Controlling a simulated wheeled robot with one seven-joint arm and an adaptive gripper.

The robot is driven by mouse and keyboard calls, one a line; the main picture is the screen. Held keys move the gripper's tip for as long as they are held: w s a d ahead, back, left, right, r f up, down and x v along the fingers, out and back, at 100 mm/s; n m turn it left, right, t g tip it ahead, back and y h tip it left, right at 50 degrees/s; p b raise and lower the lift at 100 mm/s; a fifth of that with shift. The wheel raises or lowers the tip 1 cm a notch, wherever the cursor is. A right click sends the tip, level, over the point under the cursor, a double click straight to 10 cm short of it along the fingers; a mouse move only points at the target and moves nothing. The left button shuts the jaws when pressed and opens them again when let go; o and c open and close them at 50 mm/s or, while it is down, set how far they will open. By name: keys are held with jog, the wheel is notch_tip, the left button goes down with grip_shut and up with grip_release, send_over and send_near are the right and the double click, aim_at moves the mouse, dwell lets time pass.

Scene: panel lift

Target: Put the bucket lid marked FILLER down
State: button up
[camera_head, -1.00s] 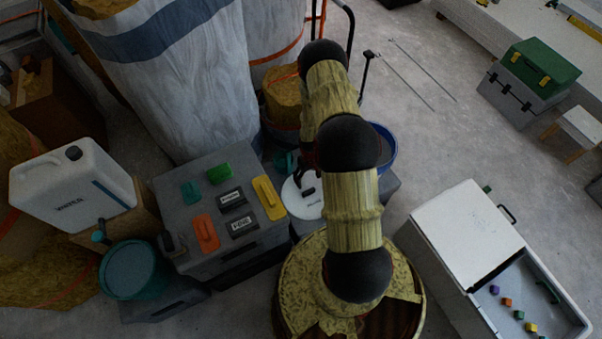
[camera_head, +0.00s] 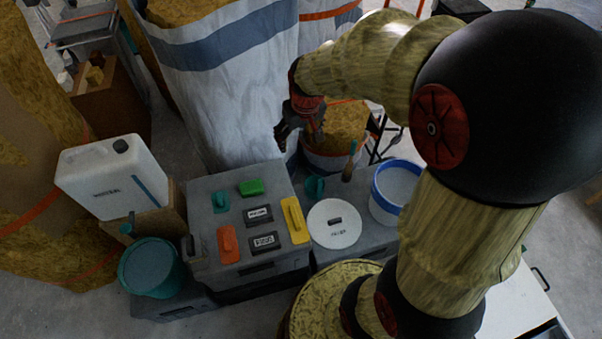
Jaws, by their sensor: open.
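The bucket lid (camera_head: 325,224) is a white round disc with a dark handle in its middle and small dark lettering below it, too small to read surely. It lies flat on a grey box top, between the yellow float and the blue-rimmed bucket (camera_head: 391,198). My gripper (camera_head: 281,140) is open and empty, raised above and to the upper left of the lid, clear of it. It shows in front of the grey-white wrapped sack, its fingers pointing down and left.
A grey crate (camera_head: 232,268) left of the lid holds several coloured tools and dark labelled blocks. A white canister (camera_head: 110,184) and a teal bucket (camera_head: 151,268) stand farther left. A teal cup (camera_head: 315,187) stands behind the lid. My arm covers much of the right side.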

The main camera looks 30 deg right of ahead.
jog(key=s+a+r, duration=0.3)
jog(key=s+r, duration=0.1)
jog(key=s, duration=0.2)
jog(key=s+a+r+t, duration=0.1)
jog(key=s+a+r, duration=0.3)
jog(key=s, duration=0.3)
jog(key=s+a+r+n+t, duration=0.1)
jog(key=s+a+r, duration=0.2)
jog(key=s+r, duration=0.2)
jog(key=shift+s+a+y, duration=0.3)
jog(key=shift+s+y, duration=0.1)
jog(key=shift+s, duration=0.25)
